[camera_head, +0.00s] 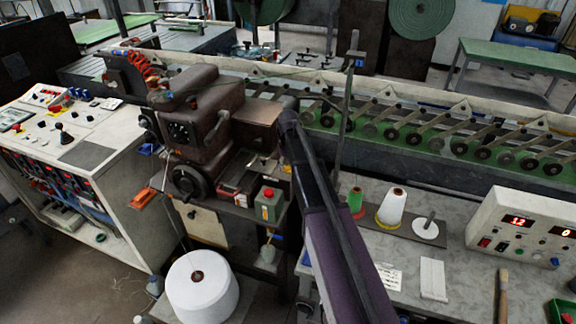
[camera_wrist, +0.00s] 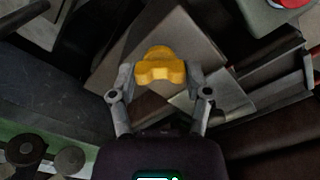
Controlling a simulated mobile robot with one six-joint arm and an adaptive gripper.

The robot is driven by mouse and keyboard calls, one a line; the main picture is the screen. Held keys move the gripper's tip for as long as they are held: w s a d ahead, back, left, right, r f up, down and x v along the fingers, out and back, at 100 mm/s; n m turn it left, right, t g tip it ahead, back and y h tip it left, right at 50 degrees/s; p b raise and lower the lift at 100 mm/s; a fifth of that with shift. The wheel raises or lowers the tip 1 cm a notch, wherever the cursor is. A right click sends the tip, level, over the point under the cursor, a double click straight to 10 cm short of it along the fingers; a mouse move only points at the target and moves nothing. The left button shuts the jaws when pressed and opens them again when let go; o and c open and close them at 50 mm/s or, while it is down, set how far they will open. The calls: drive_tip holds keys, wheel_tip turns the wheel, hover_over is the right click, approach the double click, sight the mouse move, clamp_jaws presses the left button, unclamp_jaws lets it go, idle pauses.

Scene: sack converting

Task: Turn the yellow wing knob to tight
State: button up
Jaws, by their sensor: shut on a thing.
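The yellow wing knob (camera_wrist: 160,68) is in the upper middle of the wrist view, in front of a grey-brown plate (camera_wrist: 112,52). My gripper (camera_wrist: 159,80) has one finger on each side of the knob and is shut on it. The word tight or any mark of the knob's setting is not visible. In the head view my dark arm reaches up to the brown sewing machine (camera_head: 203,112). The knob and the fingertips are hidden there by the arm and machine.
A green box with a red button (camera_head: 268,203) is below the machine. A white-topped control console (camera_head: 75,135) stands at left. A grey table with thread cones (camera_head: 391,207) and a control box (camera_head: 522,235) lies at right. A conveyor (camera_head: 440,128) runs behind.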

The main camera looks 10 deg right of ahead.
drive_tip(key=m, duration=0.4)
drive_tip(key=shift+s+m, duration=0.15)
drive_tip(key=shift+m, duration=0.15)
drive_tip(key=m, duration=0.5)
drive_tip(key=o, duration=1.2)
drive_tip(key=shift+c, duration=0.2)
drive_tip(key=shift+n, duration=0.3)
